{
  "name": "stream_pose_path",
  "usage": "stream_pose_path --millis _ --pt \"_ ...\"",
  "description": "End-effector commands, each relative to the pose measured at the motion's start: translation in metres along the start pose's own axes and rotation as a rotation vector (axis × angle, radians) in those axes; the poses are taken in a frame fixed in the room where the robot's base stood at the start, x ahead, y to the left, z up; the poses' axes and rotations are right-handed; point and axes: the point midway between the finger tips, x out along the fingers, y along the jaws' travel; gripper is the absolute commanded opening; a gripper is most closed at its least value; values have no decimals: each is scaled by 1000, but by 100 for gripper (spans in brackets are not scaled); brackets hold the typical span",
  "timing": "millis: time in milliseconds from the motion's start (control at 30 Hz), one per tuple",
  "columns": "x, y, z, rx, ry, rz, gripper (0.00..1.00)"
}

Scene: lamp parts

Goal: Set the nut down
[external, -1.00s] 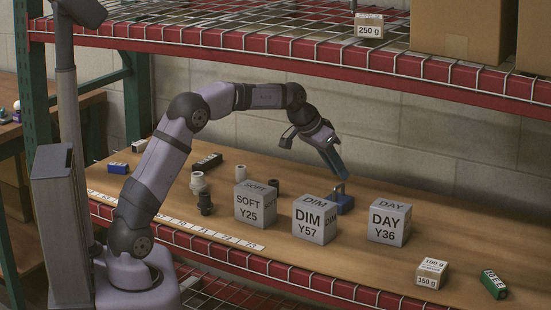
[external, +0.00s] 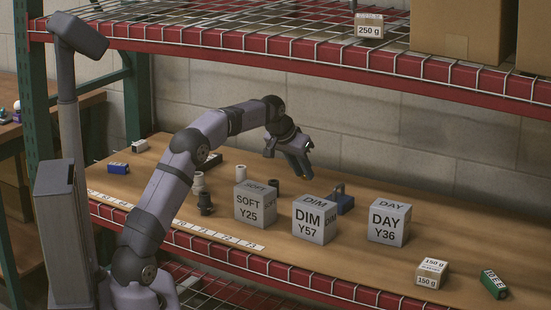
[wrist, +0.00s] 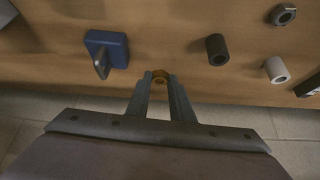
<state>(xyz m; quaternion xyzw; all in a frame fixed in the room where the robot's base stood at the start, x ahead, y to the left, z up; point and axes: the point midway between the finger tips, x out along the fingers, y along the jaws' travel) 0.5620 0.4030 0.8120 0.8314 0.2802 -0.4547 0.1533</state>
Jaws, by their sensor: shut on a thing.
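In the external view my gripper (external: 306,172) hangs above the back of the wooden shelf, behind and above the grey cubes; the nut cannot be made out there. In the wrist view the shelf board lies beyond the fingertips. I cannot tell how high the nut is above it.
A blue block with a grey upright piece (external: 343,200) stands behind the DIM cube (external: 312,222) and the DAY cube (external: 388,222). The SOFT cube (external: 255,205) is further left. Black and white cylinders (wrist: 217,50) stand nearby. The red wire rack (external: 330,65) is overhead.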

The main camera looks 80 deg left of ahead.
Motion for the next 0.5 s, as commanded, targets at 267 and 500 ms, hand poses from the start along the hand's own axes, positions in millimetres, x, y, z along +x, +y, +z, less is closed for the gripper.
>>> stream_pose_path --millis 267,500 --pt "23 0 15 1 2 1 0" --pt "29 0 19 1 0 1 0"
